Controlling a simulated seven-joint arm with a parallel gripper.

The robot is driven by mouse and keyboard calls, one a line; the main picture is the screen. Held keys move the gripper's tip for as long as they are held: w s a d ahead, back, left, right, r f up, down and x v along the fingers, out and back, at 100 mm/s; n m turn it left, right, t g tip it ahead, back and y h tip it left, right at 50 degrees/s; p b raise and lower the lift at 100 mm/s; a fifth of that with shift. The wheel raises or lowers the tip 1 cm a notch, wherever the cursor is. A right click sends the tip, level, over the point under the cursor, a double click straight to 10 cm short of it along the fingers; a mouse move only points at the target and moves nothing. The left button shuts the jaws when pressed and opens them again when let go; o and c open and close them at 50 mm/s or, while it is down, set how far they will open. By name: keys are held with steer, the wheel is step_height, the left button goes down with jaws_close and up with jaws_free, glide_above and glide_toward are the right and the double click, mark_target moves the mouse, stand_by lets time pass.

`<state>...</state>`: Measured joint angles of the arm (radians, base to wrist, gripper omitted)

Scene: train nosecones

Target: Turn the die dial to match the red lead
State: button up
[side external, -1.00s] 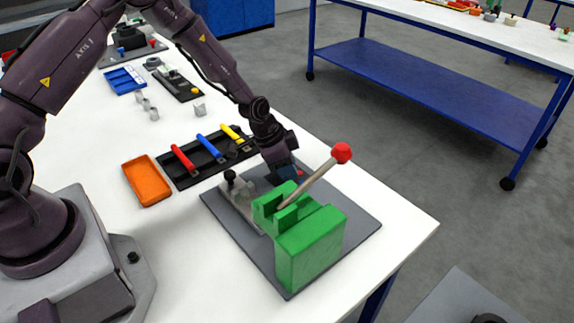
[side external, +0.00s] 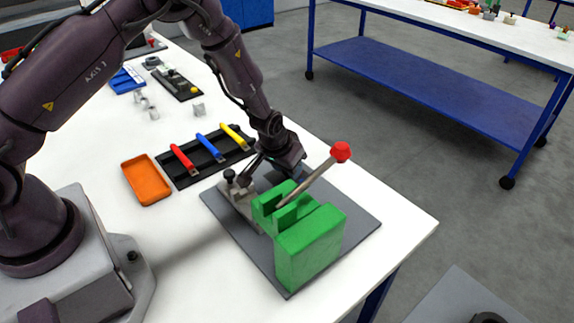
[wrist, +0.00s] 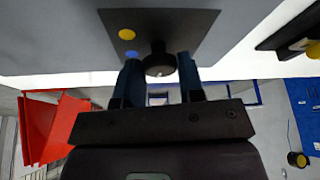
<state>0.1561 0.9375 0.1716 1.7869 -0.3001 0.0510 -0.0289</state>
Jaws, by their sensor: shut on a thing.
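A green press (side external: 310,245) with a lever ending in a red knob (side external: 341,152) stands on a grey base plate (side external: 355,225). My gripper (wrist: 160,75) has its two dark fingers on either side of a round black knob, the die dial (wrist: 159,60), and is shut on it. The dark face beside the dial carries a yellow dot (wrist: 127,34) and a blue dot (wrist: 131,54); no red dot shows. In the side view the fingers are close behind the press and partly hidden. The red lead (side external: 183,158) lies in a black tray (side external: 185,182), left of my gripper.
A blue lead (side external: 210,147) and a yellow lead (side external: 237,136) lie in the same tray. An orange tray (side external: 147,181) is at its left. A black knob (side external: 229,175) on a grey fitting stands close to my gripper. The table's right edge is near the base plate.

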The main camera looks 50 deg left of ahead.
steer(key=shift+d+n+y, duration=0.1)
steer(key=shift+n+y, duration=0.2)
steer(key=shift+n, duration=0.5)
steer(key=o, duration=0.9)
steer(key=v, duration=1.3)
steer(key=shift+w, duration=0.15)
